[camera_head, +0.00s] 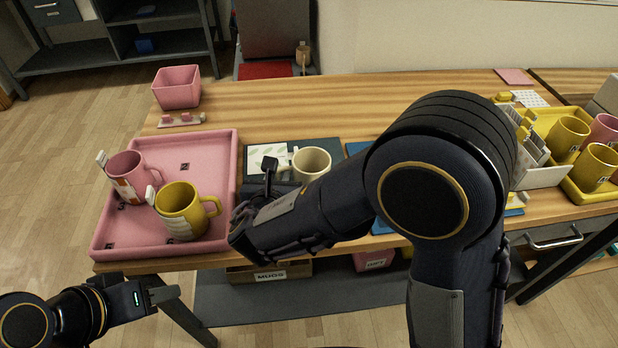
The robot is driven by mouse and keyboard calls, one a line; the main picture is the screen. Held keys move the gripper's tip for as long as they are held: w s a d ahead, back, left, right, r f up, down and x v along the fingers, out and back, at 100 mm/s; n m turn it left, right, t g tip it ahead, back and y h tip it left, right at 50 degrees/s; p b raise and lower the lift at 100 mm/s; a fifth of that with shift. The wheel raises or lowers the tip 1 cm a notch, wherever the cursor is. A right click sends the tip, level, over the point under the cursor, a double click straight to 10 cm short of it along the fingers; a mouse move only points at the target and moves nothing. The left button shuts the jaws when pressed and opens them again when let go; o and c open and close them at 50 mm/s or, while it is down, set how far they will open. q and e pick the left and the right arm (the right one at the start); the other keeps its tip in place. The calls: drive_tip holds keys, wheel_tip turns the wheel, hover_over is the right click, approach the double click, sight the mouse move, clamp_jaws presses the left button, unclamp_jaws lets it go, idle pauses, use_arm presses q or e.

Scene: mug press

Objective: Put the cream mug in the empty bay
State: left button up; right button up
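The cream mug (311,164) stands upright on a dark mat (328,146) in the middle of the table, its handle pointing left. My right gripper (257,188) is just left of the mug, near the handle; whether it touches the handle cannot be told, and my forearm hides the mug's lower front. The pink tray (215,146) at the left holds a pink mug (124,172) and a yellow mug (177,205). Bare marked spots show at its back right and front left. My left gripper (163,294) is low, in front of the table, apart from everything.
A pink bin (177,87) and a small rack with pink pieces (181,120) stand behind the tray. At the right, a yellow tray (577,188) holds several mugs beside a white organizer (543,177). The back middle of the table is clear.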

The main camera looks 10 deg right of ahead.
drive_tip(key=shift+w, duration=0.1)
drive_tip(key=shift+c, duration=0.2)
clamp_jaws()
drive_tip(key=shift+r, duration=0.1)
